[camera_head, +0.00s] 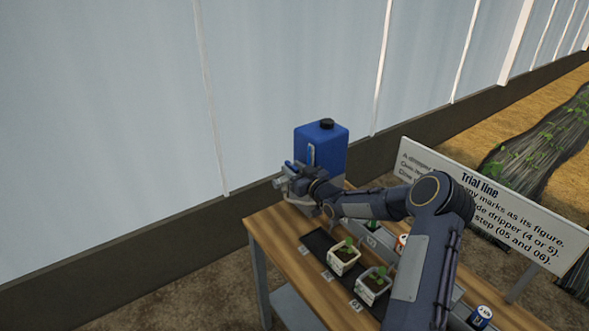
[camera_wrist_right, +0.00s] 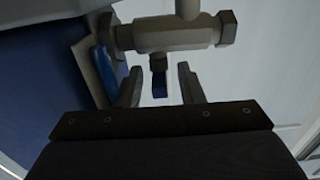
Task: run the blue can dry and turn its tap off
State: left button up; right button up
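The blue can (camera_head: 318,152) with a black cap stands at the far end of the wooden bench. Its blue side fills the left of the right wrist view (camera_wrist_right: 45,115). Its grey tap (camera_wrist_right: 165,37) runs across the top of that view, and a small blue lever (camera_wrist_right: 159,84) hangs from it. My right gripper (camera_head: 290,174) is at the tap in the head view. In the wrist view its two fingers (camera_wrist_right: 160,76) are apart, one on each side of the lever, with a gap showing on both sides. My left gripper is not in view.
A small blue-and-white can (camera_head: 481,315) is at the lower right, partly hidden. A "Trial line" sign (camera_head: 490,205) stands behind. My right arm crosses above the bench.

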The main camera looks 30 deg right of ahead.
grip_shut()
jog(key=shift+d+r+n+y, duration=0.1)
jog(key=shift+n+y, duration=0.2)
jog(key=shift+y, duration=0.2)
jog(key=shift+n+y, duration=0.5)
jog(key=shift+y, duration=0.3)
grip_release()
jog(key=shift+h, duration=0.3)
